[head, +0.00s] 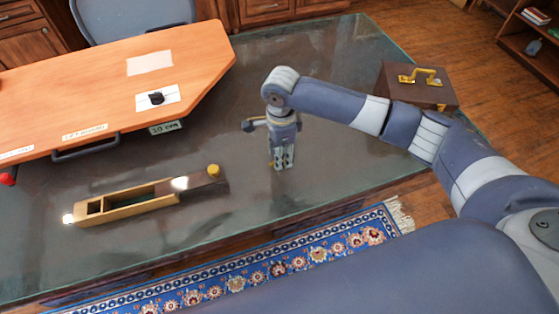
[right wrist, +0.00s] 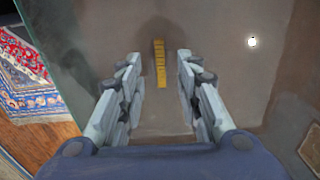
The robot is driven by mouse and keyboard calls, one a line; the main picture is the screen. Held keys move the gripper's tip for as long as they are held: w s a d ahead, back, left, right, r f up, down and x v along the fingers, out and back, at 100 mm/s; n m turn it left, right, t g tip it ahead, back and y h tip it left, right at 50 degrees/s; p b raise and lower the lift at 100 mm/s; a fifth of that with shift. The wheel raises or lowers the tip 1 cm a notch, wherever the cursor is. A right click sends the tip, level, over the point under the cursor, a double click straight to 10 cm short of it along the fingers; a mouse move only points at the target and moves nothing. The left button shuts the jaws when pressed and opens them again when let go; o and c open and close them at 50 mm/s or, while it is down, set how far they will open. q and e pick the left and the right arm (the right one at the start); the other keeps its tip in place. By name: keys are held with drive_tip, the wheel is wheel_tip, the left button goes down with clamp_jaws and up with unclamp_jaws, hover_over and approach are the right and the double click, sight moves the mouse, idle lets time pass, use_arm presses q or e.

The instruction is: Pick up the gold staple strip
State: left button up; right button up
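The gold staple strip (right wrist: 160,64) lies on the dark glass tabletop (right wrist: 225,100) in the right wrist view. It is a short, narrow, segmented bar pointing lengthwise between my fingers. My right gripper (right wrist: 158,60) is open, with one finger on each side of the strip and a gap on both sides. In the head view my right gripper (head: 283,164) points down over the glass table, and the strip is mostly hidden by it. I cannot tell how high the fingertips are above the glass. My left gripper is not in view.
A long gold box with open compartments (head: 130,205) lies left of my right gripper. An orange slanted board (head: 110,85) stands behind it. A brown case with a gold handle (head: 440,92) sits at the table's right end. The glass around the gripper is clear.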

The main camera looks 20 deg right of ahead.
wheel_tip(320, 180, down, 2)
drive_tip(key=shift+c, duration=0.2)
clamp_jaws()
drive_tip(key=shift+r, duration=0.15)
